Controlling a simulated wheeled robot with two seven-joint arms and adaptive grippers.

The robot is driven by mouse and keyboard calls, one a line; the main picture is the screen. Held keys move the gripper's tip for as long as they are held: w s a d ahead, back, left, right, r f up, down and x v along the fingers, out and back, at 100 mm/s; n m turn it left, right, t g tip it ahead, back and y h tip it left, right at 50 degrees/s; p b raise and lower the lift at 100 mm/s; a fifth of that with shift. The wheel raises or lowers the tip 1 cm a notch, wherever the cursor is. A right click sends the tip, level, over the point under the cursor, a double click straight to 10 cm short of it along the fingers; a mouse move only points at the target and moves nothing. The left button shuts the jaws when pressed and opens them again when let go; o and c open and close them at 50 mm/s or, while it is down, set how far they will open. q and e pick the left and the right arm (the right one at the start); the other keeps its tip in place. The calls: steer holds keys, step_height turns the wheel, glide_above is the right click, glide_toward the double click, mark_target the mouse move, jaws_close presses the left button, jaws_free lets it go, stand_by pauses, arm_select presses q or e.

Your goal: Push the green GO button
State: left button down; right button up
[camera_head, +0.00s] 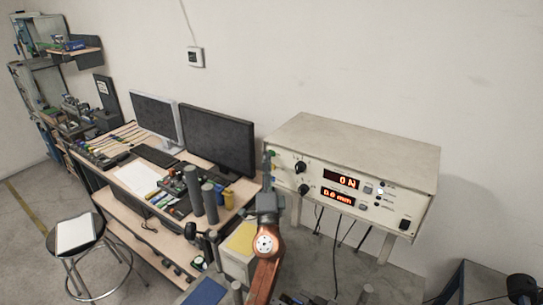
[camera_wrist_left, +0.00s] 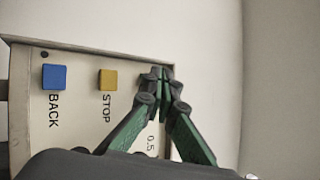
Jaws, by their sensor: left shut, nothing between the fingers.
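In the left wrist view, a pale panel holds a blue button (camera_wrist_left: 54,77) labelled BACK and a yellow button (camera_wrist_left: 107,80) labelled STOP. My left gripper (camera_wrist_left: 165,74) is shut and empty, its dark green fingertips over the panel just right of the yellow button. The GO button cannot be told apart there; the fingers cover that spot. I cannot tell whether the tips touch the panel. In the head view, the control box (camera_head: 345,150) stands on the right, and my left gripper (camera_head: 268,188) is at its left end, small and unclear. My right gripper is not shown.
Left of the box, a desk (camera_head: 117,205) carries two monitors (camera_head: 218,139), a keyboard (camera_head: 154,156) and dark cylinders (camera_head: 194,190). A stool (camera_head: 75,234) stands at the left. Cables (camera_head: 341,232) hang below the box.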

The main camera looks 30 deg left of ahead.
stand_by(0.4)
arm_select(q)
steer(key=shift+w, duration=0.3)
stand_by(0.3)
steer(key=shift+s, duration=0.8)
steer(key=s, duration=0.1)
steer(key=s+p, duration=0.1)
steer(key=s, duration=0.3)
steer(key=shift+a+p, duration=0.25)
steer(key=shift+p, duration=0.05)
stand_by(0.7)
